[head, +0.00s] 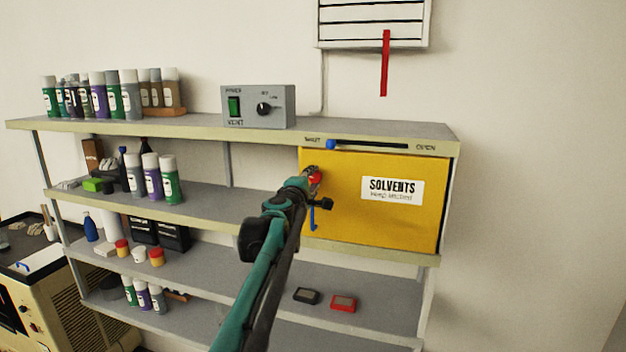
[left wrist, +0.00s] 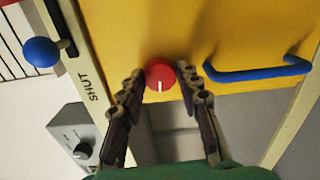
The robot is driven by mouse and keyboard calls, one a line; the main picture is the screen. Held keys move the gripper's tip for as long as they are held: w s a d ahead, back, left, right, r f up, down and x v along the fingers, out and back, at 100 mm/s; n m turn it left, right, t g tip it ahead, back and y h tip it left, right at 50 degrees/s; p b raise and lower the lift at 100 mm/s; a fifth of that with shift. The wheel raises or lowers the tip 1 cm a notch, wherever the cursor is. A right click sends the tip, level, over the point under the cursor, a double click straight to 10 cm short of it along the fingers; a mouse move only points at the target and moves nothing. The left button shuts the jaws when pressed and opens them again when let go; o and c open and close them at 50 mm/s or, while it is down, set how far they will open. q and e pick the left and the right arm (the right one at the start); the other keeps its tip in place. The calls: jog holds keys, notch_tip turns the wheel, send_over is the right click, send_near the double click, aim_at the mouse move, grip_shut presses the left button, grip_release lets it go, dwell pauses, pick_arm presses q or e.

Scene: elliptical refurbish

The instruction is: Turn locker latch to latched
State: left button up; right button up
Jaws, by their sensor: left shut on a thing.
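The yellow solvents locker (head: 400,215) is set in the shelf unit with its door closed. Its latch is a red round knob (left wrist: 160,74) with a white mark; it also shows in the head view (head: 315,175) near the door's upper left. My left gripper (left wrist: 160,80) is shut on the red knob, one finger on each side of it. In the head view my left gripper (head: 314,184) partly hides the knob. In the wrist view the white mark points toward the bottom of the picture. My right gripper is not in view.
A blue slider knob (head: 331,144) sits at the SHUT end above the door. A blue door handle (left wrist: 258,71) is close to my left gripper. A grey vent control box (head: 258,106) stands on the top shelf, beside several spray cans (head: 104,98).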

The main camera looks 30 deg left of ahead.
pick_arm(q)
jog(key=shift+n, duration=0.6)
jog(key=o, duration=1.1)
jog(key=shift+a, duration=0.15)
jog(key=shift+o, duration=0.2)
jog(key=shift+s, duration=0.1)
jog(key=v, duration=1.2)
jog(key=shift+f, duration=0.15)
